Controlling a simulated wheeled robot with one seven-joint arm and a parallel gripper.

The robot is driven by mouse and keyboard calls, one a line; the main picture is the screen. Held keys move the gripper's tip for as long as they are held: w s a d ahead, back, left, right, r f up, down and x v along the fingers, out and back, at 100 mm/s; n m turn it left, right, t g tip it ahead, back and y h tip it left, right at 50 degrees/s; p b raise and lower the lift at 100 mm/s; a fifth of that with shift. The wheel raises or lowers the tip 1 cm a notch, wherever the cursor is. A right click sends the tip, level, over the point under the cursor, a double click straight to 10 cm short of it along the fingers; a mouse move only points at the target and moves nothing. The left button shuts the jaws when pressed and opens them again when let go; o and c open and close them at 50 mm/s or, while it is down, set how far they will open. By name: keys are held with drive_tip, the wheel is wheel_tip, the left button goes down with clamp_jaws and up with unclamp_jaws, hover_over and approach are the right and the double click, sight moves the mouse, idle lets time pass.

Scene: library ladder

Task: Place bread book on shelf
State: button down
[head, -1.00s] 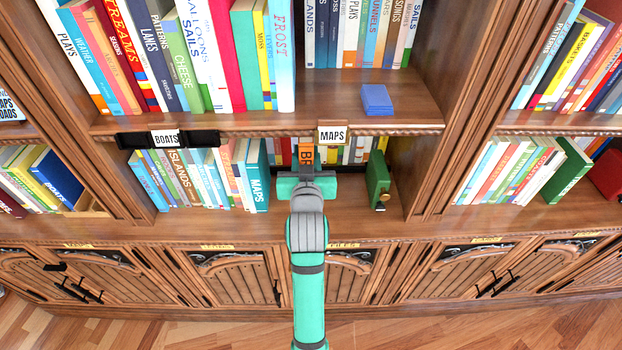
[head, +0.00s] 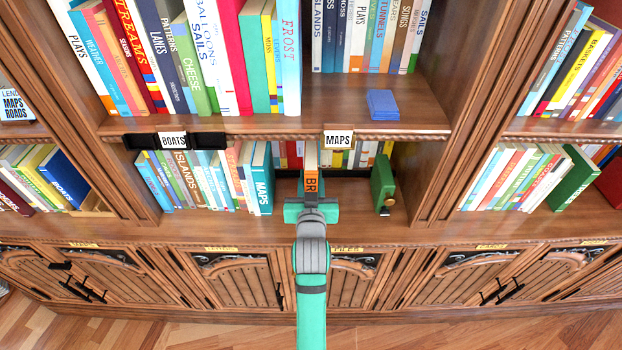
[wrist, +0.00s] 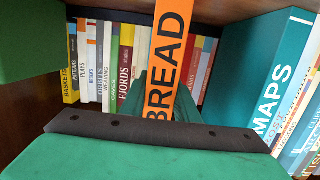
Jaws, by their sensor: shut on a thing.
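The bread book (head: 311,182) has an orange spine, with "BR" readable in the head view. My gripper (head: 311,208) is shut on it and holds it upright at the front of the lower shelf's gap. In the wrist view the book's spine (wrist: 168,65) reads BREAD and rises above the dark gripper edge; its lower end is hidden. The lower shelf (head: 345,205) has a gap between the teal MAPS book (head: 262,180) and a green bookend-like block (head: 382,183). I cannot tell whether the book touches the shelf board.
The upper shelf board (head: 250,125), with its MAPS label (head: 338,139), overhangs the gap closely. A row of books (wrist: 110,65) stands at the back of the gap. A blue block (head: 383,103) lies on the upper shelf. Cabinet doors are below.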

drive_tip(key=c, duration=1.4)
unclamp_jaws()
drive_tip(key=shift+f, duration=0.1)
drive_tip(key=shift+o, duration=0.2)
drive_tip(key=s+r, duration=0.2)
drive_tip(key=s, duration=1)
drive_tip(key=s+f, duration=1.2)
drive_tip(key=s, duration=0.5)
drive_tip(key=s+g, duration=0.1)
drive_tip(key=s, duration=1.8)
drive_tip(key=shift+f, duration=0.15)
